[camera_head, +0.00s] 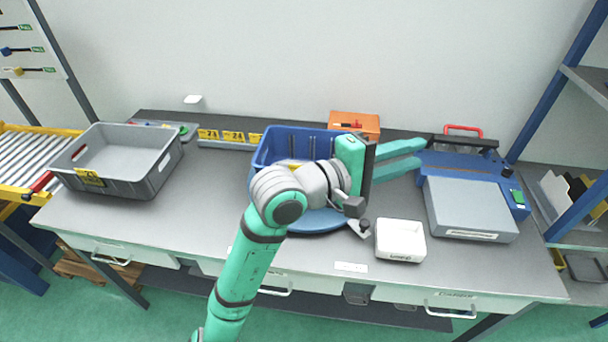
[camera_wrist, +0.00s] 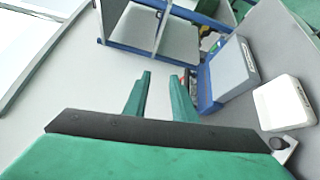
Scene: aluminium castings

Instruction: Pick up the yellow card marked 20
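Several yellow cards (camera_head: 233,136) stand in a row on a rail at the back of the bench, left of the blue bin. Their numbers are small; they look like twenty-something, and I cannot make out which one reads 20. Another yellow card (camera_head: 90,178) is on the front of the grey crate, its mark not legible. My gripper (camera_head: 421,152) is above the right half of the bench, pointing right, away from the row of cards. In the wrist view its two green fingers (camera_wrist: 161,76) are apart with nothing between them. No yellow card row shows in the wrist view.
The grey crate (camera_head: 160,176) stands at left. The blue bin (camera_head: 262,153) is mid-bench, partly behind my arm. Bench at front left is clear.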

